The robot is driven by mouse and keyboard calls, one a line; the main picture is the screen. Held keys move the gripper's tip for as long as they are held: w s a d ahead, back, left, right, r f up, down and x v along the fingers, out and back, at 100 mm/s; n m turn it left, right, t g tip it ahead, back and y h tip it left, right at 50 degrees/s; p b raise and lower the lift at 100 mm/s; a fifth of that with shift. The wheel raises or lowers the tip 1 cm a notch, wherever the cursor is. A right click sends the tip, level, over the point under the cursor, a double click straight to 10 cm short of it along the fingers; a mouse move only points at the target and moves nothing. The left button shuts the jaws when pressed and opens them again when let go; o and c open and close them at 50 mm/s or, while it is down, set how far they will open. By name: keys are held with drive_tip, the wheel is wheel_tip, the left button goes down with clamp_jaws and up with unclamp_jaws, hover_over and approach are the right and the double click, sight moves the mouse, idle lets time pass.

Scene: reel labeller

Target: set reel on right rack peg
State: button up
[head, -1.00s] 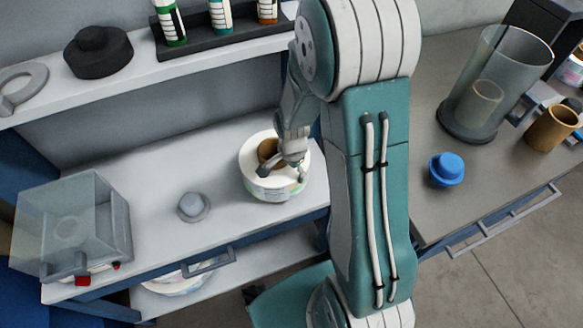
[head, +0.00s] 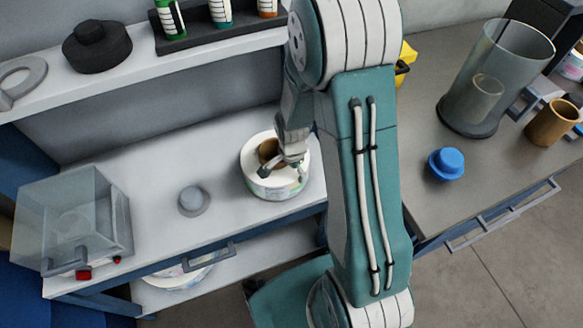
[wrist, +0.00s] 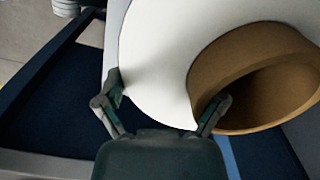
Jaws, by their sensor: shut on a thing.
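The reel (head: 263,184) is a white ring with a brown core, at the right end of the white bench in the head view. It also shows large in the wrist view (wrist: 160,60). My gripper (head: 283,166) is shut on the reel's ring, with one finger in the brown core and the other at the outer edge. The wrist view shows my fingers (wrist: 167,98) on either side of the white ring. The reel looks roughly level; I cannot tell whether it touches the bench. I cannot make out the right rack peg in either view.
A clear box (head: 72,222) and a grey round knob (head: 194,200) are on the white bench (head: 150,175). More reels (head: 178,276) lie on the shelf below. The right bench holds a clear cylinder (head: 495,80), blue knob (head: 446,163) and brown core (head: 552,123).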

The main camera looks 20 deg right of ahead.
drive_tip(key=shift+w, duration=0.1)
drive_tip(key=o, duration=1)
drive_tip(key=shift+f, duration=0.1)
wheel_tip(320, 180, up, 12)
idle(0.4)
